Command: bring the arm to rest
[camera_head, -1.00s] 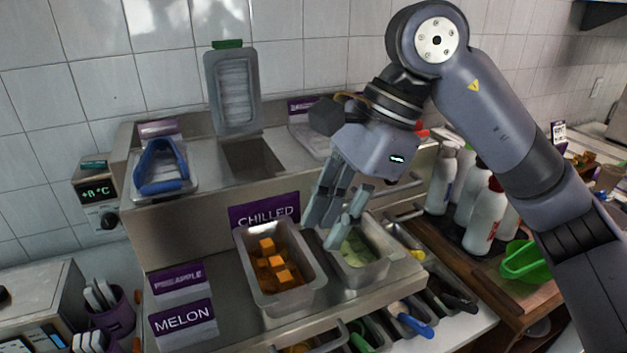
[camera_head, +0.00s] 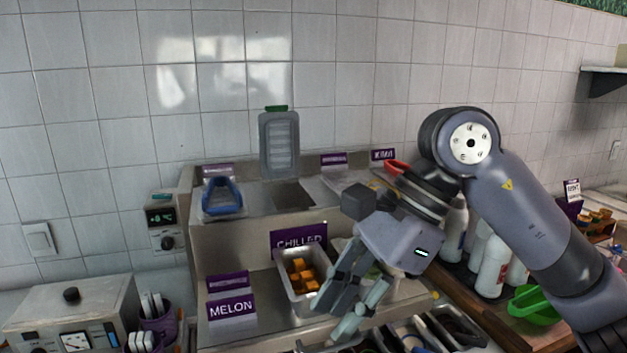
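My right arm comes in from the right. Its gripper (camera_head: 340,318) hangs with fingers pointing down and left, in front of the chilled counter. The fingers are spread apart, with nothing seen between them. The gripper partly hides a metal tub with pale green pieces (camera_head: 372,272). A metal tub (camera_head: 321,262) with orange cubes (camera_head: 302,274) stands just left of the fingers. My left gripper is not in view.
An upright lid (camera_head: 279,145) stands behind an open well (camera_head: 293,196). A blue-handled lid (camera_head: 222,197) lies to its left. White bottles (camera_head: 493,266) and a green scoop (camera_head: 535,305) are at the right. A white appliance (camera_head: 70,312) stands at the lower left.

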